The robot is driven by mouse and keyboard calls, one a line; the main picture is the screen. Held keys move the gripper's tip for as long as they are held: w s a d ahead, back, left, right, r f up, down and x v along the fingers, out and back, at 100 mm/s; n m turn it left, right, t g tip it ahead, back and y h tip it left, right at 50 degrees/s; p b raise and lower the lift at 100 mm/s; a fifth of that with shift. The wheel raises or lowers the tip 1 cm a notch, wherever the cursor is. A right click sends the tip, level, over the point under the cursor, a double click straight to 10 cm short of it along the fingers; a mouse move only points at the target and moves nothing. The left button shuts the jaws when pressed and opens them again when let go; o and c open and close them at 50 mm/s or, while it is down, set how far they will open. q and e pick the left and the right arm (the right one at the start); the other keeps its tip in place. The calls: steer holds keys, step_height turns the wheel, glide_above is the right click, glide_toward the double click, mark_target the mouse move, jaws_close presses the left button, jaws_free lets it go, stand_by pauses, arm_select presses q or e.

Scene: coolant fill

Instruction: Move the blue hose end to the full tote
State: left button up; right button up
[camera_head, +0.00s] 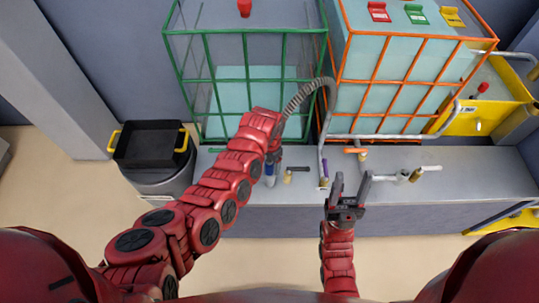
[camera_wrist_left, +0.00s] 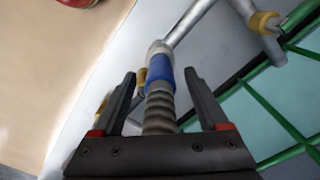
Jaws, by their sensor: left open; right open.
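The blue hose end (camera_head: 270,181) is at the green-caged tote's (camera_head: 204,95) front, partly hidden by my left arm. In the left wrist view, its blue collar (camera_wrist_left: 160,69) meets a metal pipe fitting (camera_wrist_left: 159,47). My left gripper (camera_head: 272,166) is open; its fingers (camera_wrist_left: 160,82) lie on both sides of the grey ribbed hose (camera_wrist_left: 159,112), without visible grip. The orange-caged tote (camera_head: 395,78) at right looks filled nearly to the top. My right gripper (camera_head: 350,186) is open and empty before the bench.
The grey bench (camera_head: 440,190) carries pipes and valves with coloured handles, including an orange handle (camera_head: 355,150). The hose arcs up between the totes; a purple-marked fitting (camera_head: 324,184) stands below. A black tray (camera_head: 150,144) sits on a drum at left. A yellow unit (camera_head: 485,110) is at right.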

arm_select(q)
steer(key=shift+f, duration=1.3)
jaws_close()
steer(key=c, duration=0.8)
jaws_free()
steer(key=c, duration=0.3)
steer(key=shift+c, duration=0.2)
steer(key=shift+r+p, duration=0.3)
steer(key=shift+r, duration=0.05)
steer(key=shift+r+p, duration=2.6)
steer(key=shift+r, duration=0.2)
